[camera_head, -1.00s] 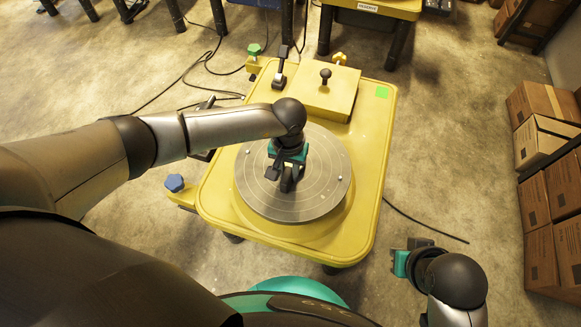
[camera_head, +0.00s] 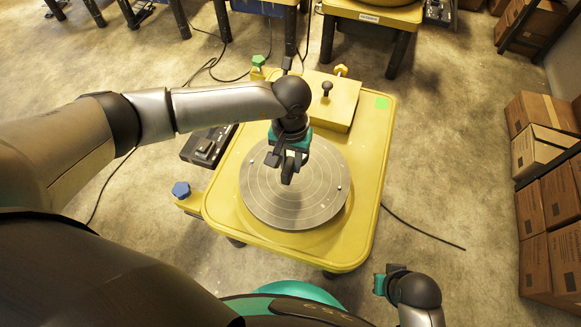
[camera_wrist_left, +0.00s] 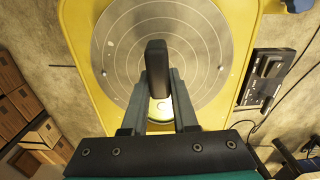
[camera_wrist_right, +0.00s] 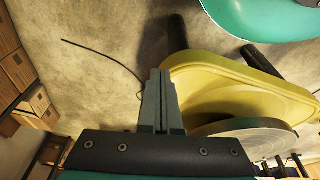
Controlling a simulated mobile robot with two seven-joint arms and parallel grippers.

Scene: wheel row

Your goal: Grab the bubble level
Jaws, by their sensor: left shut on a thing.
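My left gripper (camera_head: 288,160) is over the round grey plate (camera_head: 257,200) on the yellow table. In the left wrist view its fingers (camera_wrist_left: 158,85) are shut on a dark upright block (camera_wrist_left: 156,60). A round yellow-green part (camera_wrist_left: 160,112) shows between the fingers; the block and this part look like the bubble level, mostly hidden by the gripper. I cannot tell whether it touches the plate. My right gripper (camera_head: 380,284) is low at the right, off the table; in its wrist view the fingers (camera_wrist_right: 159,85) are together and empty.
The yellow table (camera_head: 365,190) carries a raised yellow block with a black knob (camera_head: 327,88) and a green patch (camera_head: 381,103). A blue knob (camera_head: 181,189) sticks out at its left. A black device (camera_head: 207,145) is left of it. Cardboard boxes (camera_head: 535,150) line the right side.

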